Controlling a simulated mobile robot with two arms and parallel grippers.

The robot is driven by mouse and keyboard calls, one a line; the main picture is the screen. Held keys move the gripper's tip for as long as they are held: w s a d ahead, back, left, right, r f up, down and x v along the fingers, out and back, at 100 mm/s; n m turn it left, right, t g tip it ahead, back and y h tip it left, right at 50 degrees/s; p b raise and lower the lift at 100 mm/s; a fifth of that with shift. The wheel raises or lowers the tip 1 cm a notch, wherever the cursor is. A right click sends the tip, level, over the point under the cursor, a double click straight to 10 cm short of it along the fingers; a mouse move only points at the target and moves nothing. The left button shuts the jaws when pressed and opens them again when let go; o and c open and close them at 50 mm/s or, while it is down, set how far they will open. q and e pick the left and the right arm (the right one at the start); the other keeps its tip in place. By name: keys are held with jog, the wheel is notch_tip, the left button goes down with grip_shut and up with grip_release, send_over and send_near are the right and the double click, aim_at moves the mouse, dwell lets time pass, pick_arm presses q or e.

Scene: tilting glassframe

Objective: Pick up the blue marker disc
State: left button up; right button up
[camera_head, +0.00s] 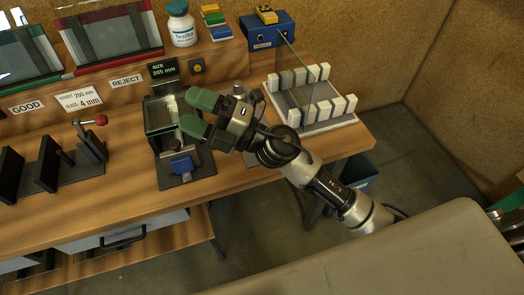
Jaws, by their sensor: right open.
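My right gripper (188,110) has green fingers, spread open and empty, above the glass-topped measuring fixture (162,112) in the middle of the bench. No clearly round blue disc shows. A small flat blue piece (221,32) lies at the front of a group of yellow, green and red pieces on the rear shelf, beyond my right gripper; I cannot tell if it is the marker disc. A blue block (182,165) sits on the fixture's near end, just below the fingers. My left gripper is not in view.
A white bottle (181,24) stands left of the coloured pieces, and a blue box (268,32) right of them. A rack with white blocks (318,120) holds an upright glass pane. A red-knobbed clamp (90,140) stands left. The front bench strip is clear.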

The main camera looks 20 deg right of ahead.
notch_tip(320, 180, down, 11)
jog(key=a+n+g+h, duration=0.1)
jog(key=n+g+h, duration=0.7)
jog(key=n+g, duration=0.35)
jog(key=w+d+f+h, duration=0.2)
jog(key=w+d+h, duration=0.1)
jog(key=d+h, duration=0.4)
jog(key=w+d+f+h, duration=0.1)
jog(key=w+d+h, duration=0.25)
jog(key=d, duration=0.55)
jog(key=shift+m+h, duration=0.25)
jog(key=shift+h, duration=0.2)
jog(key=f, duration=0.2)
jog(key=f+p, duration=0.1)
jog(key=f, duration=0.2)
jog(key=shift+s+a+f, duration=0.2)
jog(key=shift+f, duration=0.05)
jog(key=shift+f+p, duration=0.3)
jog(key=shift+p, duration=0.05)
notch_tip(320, 180, down, 4)
jog(key=shift+s+a+r+p, duration=0.1)
jog(key=shift+r+p, duration=0.1)
jog(key=shift+p, duration=0.45)
jog(key=shift+f, duration=0.5)
jog(key=c, duration=1)
